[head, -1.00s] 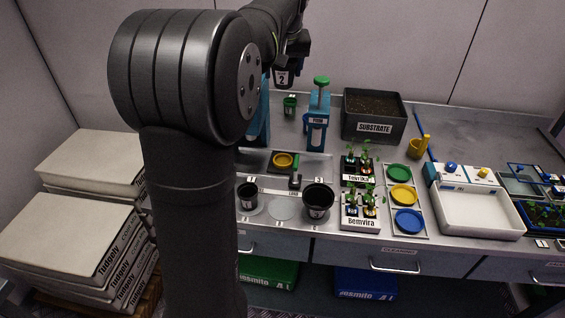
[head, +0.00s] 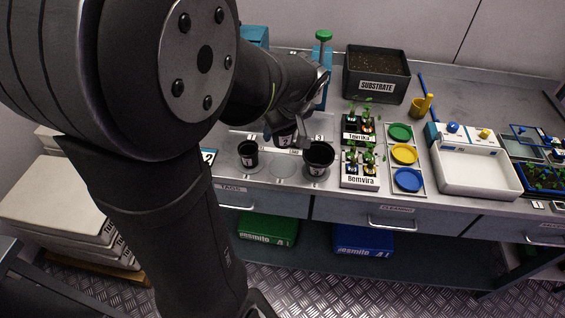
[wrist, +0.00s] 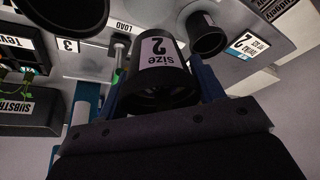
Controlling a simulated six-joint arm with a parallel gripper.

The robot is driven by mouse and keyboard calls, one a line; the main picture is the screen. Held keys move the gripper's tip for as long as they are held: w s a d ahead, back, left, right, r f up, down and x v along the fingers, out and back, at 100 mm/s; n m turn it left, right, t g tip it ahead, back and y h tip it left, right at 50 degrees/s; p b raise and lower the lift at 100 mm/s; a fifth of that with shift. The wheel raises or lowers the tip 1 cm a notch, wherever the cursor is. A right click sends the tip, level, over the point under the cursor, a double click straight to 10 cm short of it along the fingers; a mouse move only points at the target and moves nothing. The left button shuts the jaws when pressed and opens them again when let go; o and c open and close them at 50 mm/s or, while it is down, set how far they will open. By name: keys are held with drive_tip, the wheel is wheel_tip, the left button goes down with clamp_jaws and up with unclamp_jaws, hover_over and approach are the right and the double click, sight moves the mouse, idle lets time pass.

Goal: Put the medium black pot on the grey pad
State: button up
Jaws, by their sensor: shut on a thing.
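The medium black pot (wrist: 158,62), labelled "size 2", is held between the blue fingers of my gripper (wrist: 160,88) in the wrist view. In the head view the pot (head: 286,141) hangs below my gripper, above the bench and just behind the row of pads. The grey pad (head: 284,173) is a round disc in the middle of that row, partly visible and bare. The gap between pot and pad is hard to judge. My arm hides part of the bench behind.
A small black pot (head: 248,154) stands left of the grey pad and a larger black pot (head: 318,158) stands right of it. Seedling trays (head: 360,181) and coloured dishes (head: 404,154) lie further right. The substrate box (head: 375,72) is at the back.

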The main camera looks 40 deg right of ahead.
sight(289, 139)
wheel_tip(289, 139, down, 9)
drive_tip(key=shift+f, duration=0.2)
idle(0.3)
drive_tip(key=shift+f, duration=0.1)
drive_tip(key=o, duration=1)
drive_tip(key=shift+c, duration=0.2)
drive_tip(key=v, duration=1.2)
